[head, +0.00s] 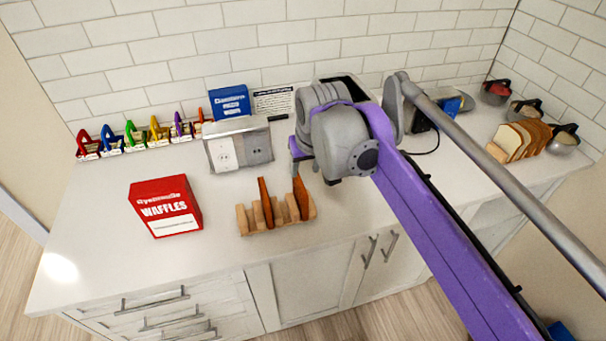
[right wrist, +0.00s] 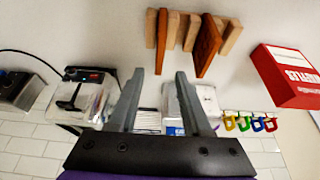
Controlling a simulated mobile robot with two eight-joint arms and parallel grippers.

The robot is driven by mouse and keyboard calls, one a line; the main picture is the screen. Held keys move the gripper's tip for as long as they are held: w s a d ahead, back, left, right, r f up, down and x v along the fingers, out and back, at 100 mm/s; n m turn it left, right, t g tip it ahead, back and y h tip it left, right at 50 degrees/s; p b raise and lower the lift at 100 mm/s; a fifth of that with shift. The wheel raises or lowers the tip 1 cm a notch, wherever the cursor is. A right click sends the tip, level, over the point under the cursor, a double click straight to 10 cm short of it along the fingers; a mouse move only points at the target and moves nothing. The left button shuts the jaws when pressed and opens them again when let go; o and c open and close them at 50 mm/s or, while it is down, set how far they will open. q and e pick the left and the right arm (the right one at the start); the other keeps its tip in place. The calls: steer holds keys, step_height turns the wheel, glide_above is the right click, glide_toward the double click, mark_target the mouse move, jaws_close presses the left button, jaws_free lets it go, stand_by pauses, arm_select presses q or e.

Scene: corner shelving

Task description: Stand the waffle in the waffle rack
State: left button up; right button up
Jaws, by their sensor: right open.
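The wooden waffle rack (head: 243,220) stands near the counter's front edge. It also shows at the top of the right wrist view (right wrist: 231,36). Two brown waffles stand upright in it: a left one (head: 265,205), seen broad-side in the right wrist view (right wrist: 206,48), and a right one (head: 301,198), seen edge-on there (right wrist: 161,40). My right gripper (head: 303,170) is open and empty, just above and behind the right waffle. In the right wrist view (right wrist: 159,74) that waffle's upper end shows between the fingertips; I cannot tell the gap. My left gripper is out of view.
A silver toaster (head: 238,145) is behind the rack. A bread rack with slices (head: 520,142) and several pots are at the right. The counter's front left is clear.

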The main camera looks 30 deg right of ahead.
steer(key=s+a+f+n, duration=0.1)
steer(key=s+a+f, duration=0.3)
steer(key=s+f, duration=0.4)
steer(key=s+a+f+n+t+y, duration=0.1)
steer(key=s+a+f, duration=0.4)
steer(key=s+f, duration=0.3)
step_height(320, 180, down, 2)
steer(key=shift+s+f+n, duration=0.1)
steer(key=shift+s+n, duration=0.1)
steer(key=shift+n, duration=0.2)
steer(key=shift+a, duration=0.1)
